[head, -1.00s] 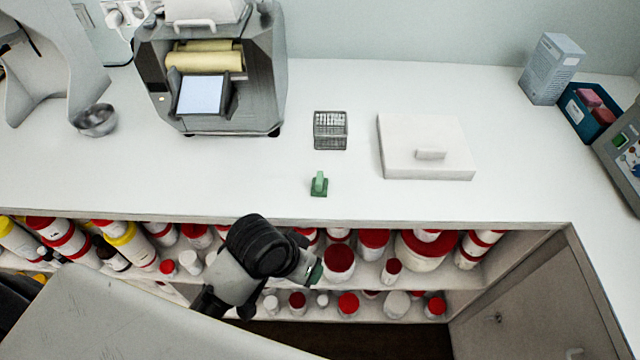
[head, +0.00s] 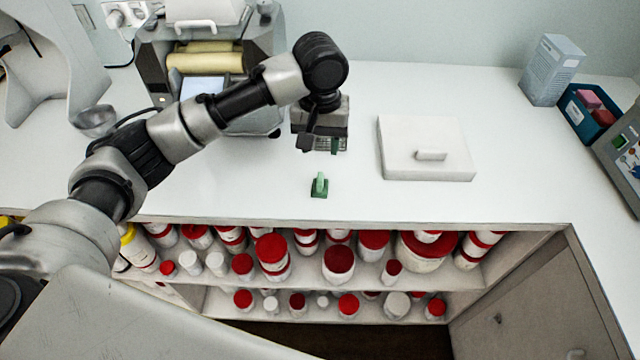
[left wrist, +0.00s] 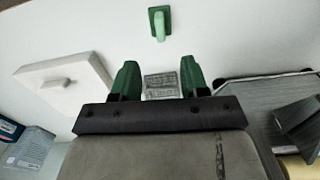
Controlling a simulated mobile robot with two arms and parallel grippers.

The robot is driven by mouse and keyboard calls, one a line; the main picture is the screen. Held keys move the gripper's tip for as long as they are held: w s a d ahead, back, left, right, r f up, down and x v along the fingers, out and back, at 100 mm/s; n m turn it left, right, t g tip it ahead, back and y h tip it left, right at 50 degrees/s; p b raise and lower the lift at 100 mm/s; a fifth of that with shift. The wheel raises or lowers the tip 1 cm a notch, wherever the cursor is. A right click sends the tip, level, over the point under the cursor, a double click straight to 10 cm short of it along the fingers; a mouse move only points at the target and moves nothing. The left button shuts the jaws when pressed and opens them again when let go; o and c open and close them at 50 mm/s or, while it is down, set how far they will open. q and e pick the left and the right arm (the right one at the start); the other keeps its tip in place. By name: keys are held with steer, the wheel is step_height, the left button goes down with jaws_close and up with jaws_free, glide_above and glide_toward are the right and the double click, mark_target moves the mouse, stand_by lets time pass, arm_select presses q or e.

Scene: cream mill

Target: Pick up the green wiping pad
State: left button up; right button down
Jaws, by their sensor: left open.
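The green wiping pad (head: 319,187) lies on the white counter near its front edge, with its raised grip upward. In the left wrist view the pad (left wrist: 160,22) is at the top middle, beyond the fingertips and apart from them. My left gripper (head: 322,146) hangs over the counter behind the pad, in front of the wire basket. In the left wrist view its two green fingers (left wrist: 160,80) are spread with nothing held between them. The wire basket (left wrist: 160,86) shows between the fingers and is mostly hidden in the head view. My right gripper is not in view.
The grey mill with rollers (head: 205,62) stands behind my left arm, and a metal bowl (head: 95,121) sits left. Shelves of red-capped jars (head: 338,262) lie below the counter edge. Counter around the pad is clear.

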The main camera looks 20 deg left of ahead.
arm_select(q)
glide_above(320, 178)
steer(key=f, duration=0.5)
steer(key=shift+w+a, duration=0.15)
steer(key=shift+w, duration=0.05)
steer(key=shift+s+f+p, duration=0.2)
steer(key=shift+f+p, duration=0.45)
steer(key=shift+f, duration=2.1)
jaws_close()
